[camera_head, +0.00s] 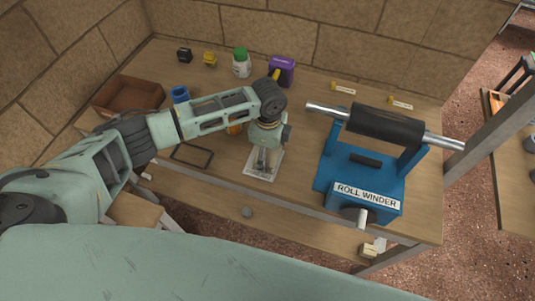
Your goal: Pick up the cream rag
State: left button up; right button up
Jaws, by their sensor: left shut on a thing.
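The cream rag (276,162) is a pale, flat, roughly square piece on the wooden table, left of the blue roll winder. My left gripper (265,168) points down over it, with its fingers shut on the rag near its middle. The fingers hide part of the rag. I cannot tell whether any of it is off the table. My right gripper is not in view.
The blue roll winder (340,177) with a dark roller stands to the right. A brown tray (112,106), a blue cup (180,94), a green-capped bottle (241,66) and a purple box (284,67) stand behind. A dark frame (192,164) lies left.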

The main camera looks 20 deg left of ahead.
aim_at(268, 153)
pick_arm(q)
jog(key=shift+r, duration=0.1)
jog(key=shift+r, duration=0.6)
notch_tip(268, 153, up, 3)
jog(key=shift+w+f+b, duration=0.1)
jog(key=shift+f+b, duration=0.1)
jog(key=shift+b, duration=0.4)
jog(key=s+d+r+b, duration=0.1)
jog(key=d+r+b, duration=0.1)
jog(key=d+r, duration=0.5)
jog(key=d, duration=0.4)
jog(key=shift+s+d+b, duration=0.3)
jog(key=shift+s, duration=0.1)
